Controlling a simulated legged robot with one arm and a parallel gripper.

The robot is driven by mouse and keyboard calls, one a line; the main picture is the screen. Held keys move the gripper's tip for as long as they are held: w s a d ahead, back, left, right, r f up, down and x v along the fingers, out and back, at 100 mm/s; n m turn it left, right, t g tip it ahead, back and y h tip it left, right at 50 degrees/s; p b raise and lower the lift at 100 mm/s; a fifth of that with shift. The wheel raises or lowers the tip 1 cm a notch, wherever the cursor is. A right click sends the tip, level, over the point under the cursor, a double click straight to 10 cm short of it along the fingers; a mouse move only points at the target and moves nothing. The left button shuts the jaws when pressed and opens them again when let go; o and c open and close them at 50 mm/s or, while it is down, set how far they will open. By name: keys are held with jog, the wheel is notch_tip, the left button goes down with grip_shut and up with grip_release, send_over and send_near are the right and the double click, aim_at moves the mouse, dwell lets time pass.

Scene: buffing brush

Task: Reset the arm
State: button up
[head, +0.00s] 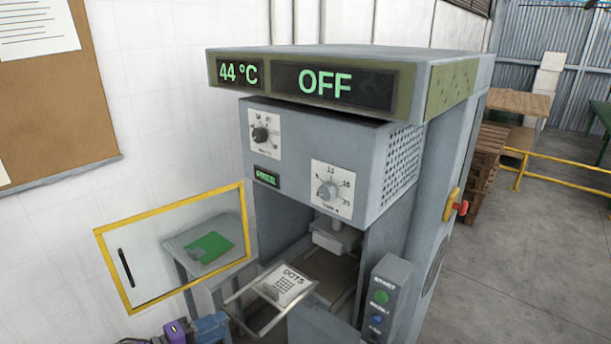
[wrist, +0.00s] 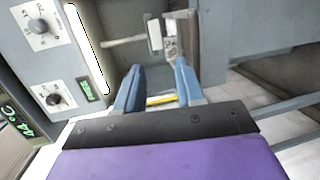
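My gripper (head: 205,329) is at the bottom edge of the head view, left of the machine and below its open door, and is partly cut off. In the wrist view its two blue fingers (wrist: 158,75) stand apart with nothing held between them. A purple part of my arm fills the bottom of that view. The wrist view is turned on its side and shows the machine's dials at the left.
The grey machine (head: 225,150) reads 44 °C and OFF. Its yellow-framed door (head: 140,262) stands open at the left. A tray with a DOTS plate (head: 287,284) sticks out in front. A button box (head: 385,297) stands right of it. Open floor lies at the right.

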jog(key=w+d+r+m+g+h, duration=0.1)
jog(key=d+r+m+g, duration=0.2)
jog(key=d, duration=0.6)
jog(key=w+d+r+m+g+h, duration=0.1)
jog(key=d+r+g, duration=0.1)
jog(key=d+r, duration=0.5)
jog(key=w+d+r+m+g, duration=0.2)
jog(key=d+r+g, duration=0.1)
jog(key=d, duration=0.8)
jog(key=s+d+r+m+g+y, duration=0.1)
jog(key=s+d+r+m+g, duration=0.15)
jog(key=s+d, duration=0.5)
jog(key=s+d+f+g+y, duration=0.1)
jog(key=s+d+g+y, duration=0.3)
jog(key=s+d, duration=0.65)
jog(key=s+a+f+t+y, duration=0.1)
jog(key=s+a+f+y, duration=0.2)
jog(key=s, duration=0.5)
jog(key=s+a+f+y, duration=0.3)
jog(key=s+a+y, duration=0.1)
jog(key=s, duration=0.4)
jog(key=shift+s+a+m+t+y, duration=0.3)
jog(key=shift+s+m+t+y, duration=0.05)
jog(key=shift+y, duration=0.55)
